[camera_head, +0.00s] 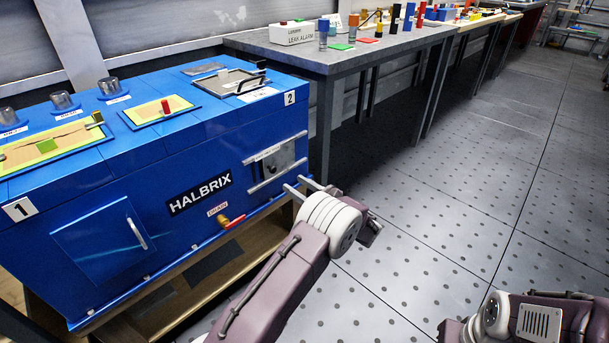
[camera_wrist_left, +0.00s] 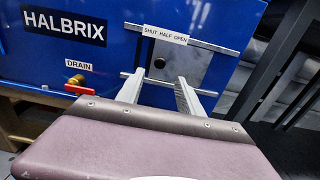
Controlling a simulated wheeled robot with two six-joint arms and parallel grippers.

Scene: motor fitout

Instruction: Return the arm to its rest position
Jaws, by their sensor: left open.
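My left gripper (camera_head: 304,188) reaches up from the bottom of the head view toward the right end of the front of the blue HALBRIX cabinet (camera_head: 150,172). Its two fingers are spread with nothing between them. In the left wrist view the open fingers (camera_wrist_left: 158,82) point at a grey plate (camera_wrist_left: 182,62) between two horizontal rails, under a label reading SHUT HALF OPEN. I cannot tell whether the fingertips touch the lower rail. My right arm (camera_head: 535,318) shows at the bottom right; its fingers are out of view.
A red-handled drain valve (camera_head: 230,221) sticks out left of my left gripper. A cabinet door with a handle (camera_head: 137,233) is farther left. A grey workbench (camera_head: 335,62) with small parts stands behind. The perforated floor (camera_head: 440,210) to the right is clear.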

